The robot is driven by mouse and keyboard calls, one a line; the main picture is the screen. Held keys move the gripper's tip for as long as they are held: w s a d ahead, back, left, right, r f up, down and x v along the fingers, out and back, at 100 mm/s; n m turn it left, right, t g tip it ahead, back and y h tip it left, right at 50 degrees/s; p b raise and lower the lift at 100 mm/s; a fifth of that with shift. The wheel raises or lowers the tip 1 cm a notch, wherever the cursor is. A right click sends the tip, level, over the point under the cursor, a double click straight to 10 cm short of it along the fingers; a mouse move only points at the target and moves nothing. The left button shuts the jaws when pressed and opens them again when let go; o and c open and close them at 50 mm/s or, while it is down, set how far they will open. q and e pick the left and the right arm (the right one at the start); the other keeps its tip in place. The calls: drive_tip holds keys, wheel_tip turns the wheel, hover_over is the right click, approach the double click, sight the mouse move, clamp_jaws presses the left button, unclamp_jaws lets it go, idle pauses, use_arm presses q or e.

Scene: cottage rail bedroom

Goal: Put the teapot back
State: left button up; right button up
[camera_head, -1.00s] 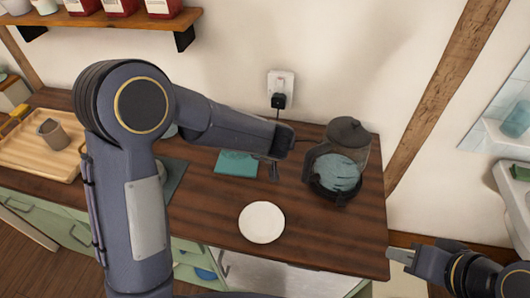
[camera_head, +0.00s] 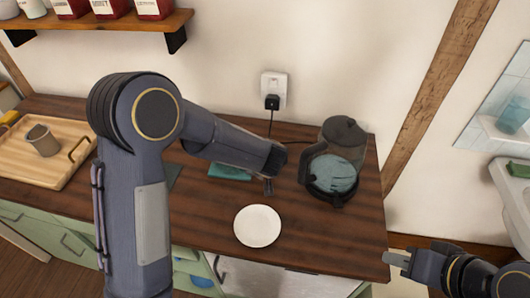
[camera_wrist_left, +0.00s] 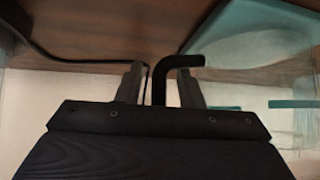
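The teapot is a glass kettle (camera_head: 349,181) with a dark lid and black handle, upright at the right end of the wooden counter. Its black base is partly hidden beneath it. My left gripper (camera_head: 268,187) is just left of the kettle, over the counter. In the left wrist view, the two fingers (camera_wrist_left: 161,88) are apart, with the black handle (camera_wrist_left: 159,82) showing in the gap between them; neither finger visibly touches it. The kettle's glass (camera_wrist_left: 258,45) fills the right side there. My right gripper (camera_head: 397,257) is off the counter's right end, away from the kettle; its finger gap is unclear.
A white plate (camera_head: 257,226) lies in front of my left gripper. A teal cloth or mat (camera_head: 228,172) is partly covered by my left arm. A wooden tray (camera_head: 28,163) with a cup is at the left. A plugged cord runs from the wall socket (camera_head: 274,86) behind the kettle.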

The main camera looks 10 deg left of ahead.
use_arm(q)
drive_tip(key=shift+s+r, duration=0.2)
drive_tip(key=shift+r, duration=0.25)
drive_tip(key=s+a+r+t+h+p, duration=0.1)
drive_tip(key=s+r+h, duration=0.4)
drive_tip(key=r, duration=0.5)
drive_tip(key=s+a+r+t+h+p, duration=0.1)
drive_tip(key=s+r+h+p, duration=0.15)
drive_tip(key=s+r, duration=0.6)
drive_tip(key=s+a+f+g+y, duration=0.1)
drive_tip(key=s+a, duration=0.3)
drive_tip(key=s, duration=0.5)
drive_tip(key=s+a+f+g+y, duration=0.1)
drive_tip(key=s+a+f+g, duration=0.3)
drive_tip(key=s, duration=0.5)
drive_tip(key=shift+s+a+b, duration=0.35)
drive_tip(key=shift+a+b, duration=0.1)
drive_tip(key=shift+a, duration=0.15)
